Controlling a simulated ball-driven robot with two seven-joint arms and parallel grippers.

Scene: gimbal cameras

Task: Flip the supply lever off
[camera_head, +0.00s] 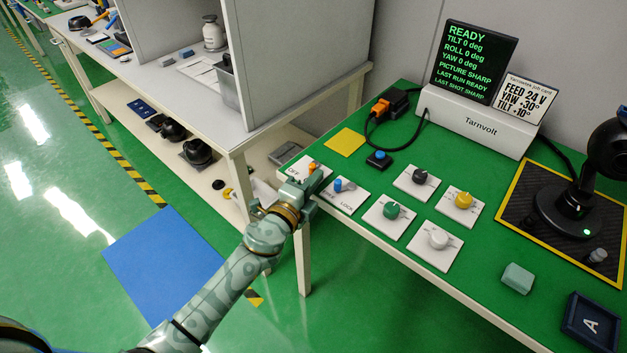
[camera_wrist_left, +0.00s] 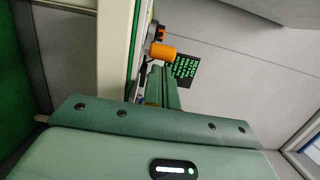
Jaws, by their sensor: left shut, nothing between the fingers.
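The supply lever (camera_head: 313,168) has an orange tip and stands on a white plate (camera_head: 296,165) at the green table's left corner. The word OFF shows at the plate's left side; the rest of the plate is partly hidden by my gripper. My left gripper (camera_head: 306,181) is shut and empty, right by the lever on its near side; I cannot tell if it touches. In the left wrist view the closed fingers (camera_wrist_left: 165,86) point toward an orange cylinder (camera_wrist_left: 162,52), which looks like the lever's tip. My right gripper is not in view.
Beside it is a FREE/LOCK plate with a blue lever (camera_head: 338,185). Several knob plates, including a green knob (camera_head: 391,210), lie to the right. A blue button (camera_head: 378,158) and yellow square (camera_head: 345,142) sit behind. The Tarnvolt screen (camera_head: 473,62) reads READY.

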